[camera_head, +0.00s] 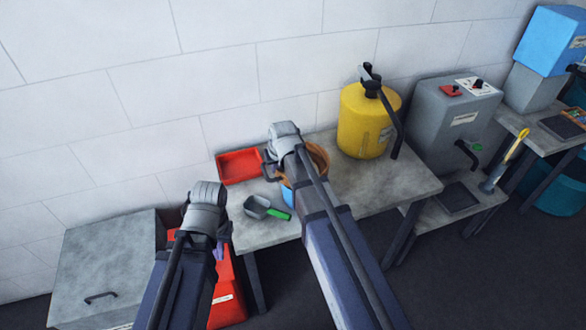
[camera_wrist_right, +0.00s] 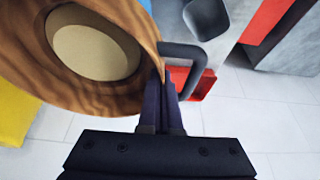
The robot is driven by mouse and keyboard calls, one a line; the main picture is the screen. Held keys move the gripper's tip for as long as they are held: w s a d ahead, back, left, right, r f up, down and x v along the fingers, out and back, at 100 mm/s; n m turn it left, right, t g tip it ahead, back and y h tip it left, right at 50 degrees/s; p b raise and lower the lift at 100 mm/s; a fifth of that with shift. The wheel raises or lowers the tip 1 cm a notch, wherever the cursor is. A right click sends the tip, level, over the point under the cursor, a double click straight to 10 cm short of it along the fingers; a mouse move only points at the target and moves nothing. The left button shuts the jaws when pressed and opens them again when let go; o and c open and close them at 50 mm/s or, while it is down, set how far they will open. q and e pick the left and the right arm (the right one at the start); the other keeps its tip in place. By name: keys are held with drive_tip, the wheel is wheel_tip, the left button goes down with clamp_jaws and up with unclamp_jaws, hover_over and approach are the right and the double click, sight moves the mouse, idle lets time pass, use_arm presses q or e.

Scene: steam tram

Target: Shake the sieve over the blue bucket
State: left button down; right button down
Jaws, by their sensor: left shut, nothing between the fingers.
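The sieve (camera_head: 319,158) is a round brown wood-grained ring with a dark loop handle (camera_head: 268,171) on its left. In the right wrist view the sieve (camera_wrist_right: 122,92) fills the upper left, with a pale disc inside it. The blue bucket (camera_head: 288,194) shows under the sieve, mostly hidden by my right arm. My right gripper (camera_wrist_right: 168,85) has its fingers close together at the sieve's edge beside the handle and looks shut on it; the exact contact is unclear. My left gripper (camera_head: 219,250) is shut and empty, low in front of the table's left end.
A red tray (camera_head: 240,167) and a grey scoop with green handle (camera_head: 266,209) lie left of the bucket. A yellow canister (camera_head: 365,122) and a grey machine (camera_head: 448,115) stand to the right. A red container (camera_head: 232,292) and a grey chest (camera_head: 105,255) are at left.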

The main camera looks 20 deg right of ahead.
drive_tip(key=shift+d, duration=1.6)
drive_tip(key=shift+a, duration=2.4)
drive_tip(key=shift+d, duration=2.4)
drive_tip(key=shift+a, duration=2.4)
drive_tip(key=shift+d, duration=2.4)
drive_tip(key=a, duration=0.4)
drive_tip(key=shift+a, duration=0.35)
drive_tip(key=shift+r, duration=0.1)
